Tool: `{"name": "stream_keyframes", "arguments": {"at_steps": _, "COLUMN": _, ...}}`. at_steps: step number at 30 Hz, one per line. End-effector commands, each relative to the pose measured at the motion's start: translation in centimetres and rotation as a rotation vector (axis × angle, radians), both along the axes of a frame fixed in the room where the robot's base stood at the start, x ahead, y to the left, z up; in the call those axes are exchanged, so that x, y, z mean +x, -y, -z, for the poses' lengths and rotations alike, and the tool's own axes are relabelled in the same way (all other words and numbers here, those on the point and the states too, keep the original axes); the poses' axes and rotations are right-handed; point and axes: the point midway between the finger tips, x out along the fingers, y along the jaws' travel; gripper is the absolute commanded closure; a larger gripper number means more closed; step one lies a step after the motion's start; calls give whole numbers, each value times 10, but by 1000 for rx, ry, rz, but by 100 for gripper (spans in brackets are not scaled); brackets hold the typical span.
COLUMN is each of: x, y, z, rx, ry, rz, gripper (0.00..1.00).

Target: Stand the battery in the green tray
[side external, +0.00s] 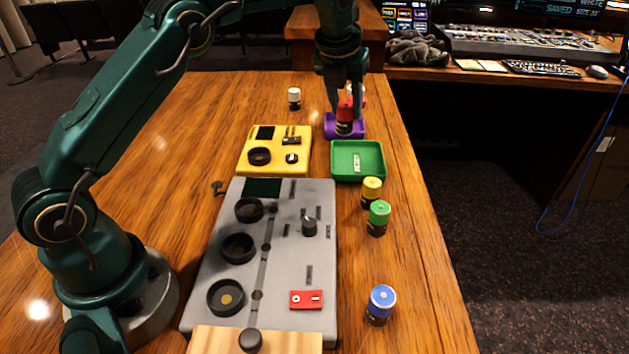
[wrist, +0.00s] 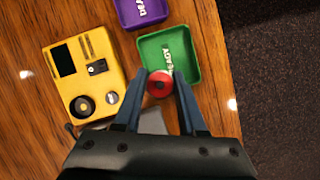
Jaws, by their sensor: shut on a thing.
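My gripper (side external: 345,97) is shut on a red-topped battery (side external: 345,115) with a dark lower part, held roughly upright. In the wrist view the battery's round red top (wrist: 160,84) shows between the fingertips (wrist: 160,86), overlapping the near part of the green tray. The green tray (side external: 376,177) is square and shallow, with a white label on its floor; it also shows in the wrist view (wrist: 196,79). In the side view the battery overlaps the purple tray (side external: 329,132) behind. The battery's underside and its height above the tray are hard to tell.
A yellow box (side external: 277,169) stands left of the green tray, and a grey panel (side external: 285,260) with dark rings lies in front. Yellow (side external: 371,192), green (side external: 378,218) and blue (side external: 381,304) topped batteries stand along the right. A white-topped one (side external: 294,99) stands at the back.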

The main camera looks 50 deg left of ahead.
Motion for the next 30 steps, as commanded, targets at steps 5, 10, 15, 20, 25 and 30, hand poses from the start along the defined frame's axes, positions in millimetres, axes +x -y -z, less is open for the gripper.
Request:
{"name": "stream_keyframes", "arguments": {"at_steps": 5, "x": -2, "y": 6, "z": 14, "rx": 0, "ry": -3, "rz": 13, "gripper": 100}}
{"name": "stream_keyframes", "arguments": {"at_steps": 10, "x": -2, "y": 8, "z": 39, "rx": 1, "ry": -4, "rz": 18, "gripper": 100}}
{"name": "stream_keyframes", "arguments": {"at_steps": 15, "x": -1, "y": 7, "z": 56, "rx": 0, "ry": -2, "rz": 16, "gripper": 100}}
{"name": "stream_keyframes", "arguments": {"at_steps": 20, "x": -2, "y": 7, "z": 78, "rx": 0, "ry": -3, "rz": 17, "gripper": 100}}
{"name": "stream_keyframes", "arguments": {"at_steps": 25, "x": -1, "y": 7, "z": 90, "rx": -1, "ry": 0, "rz": 17, "gripper": 100}}
{"name": "stream_keyframes", "arguments": {"at_steps": 30, "x": -1, "y": 7, "z": 89, "rx": 0, "ry": 1, "rz": 17, "gripper": 100}}
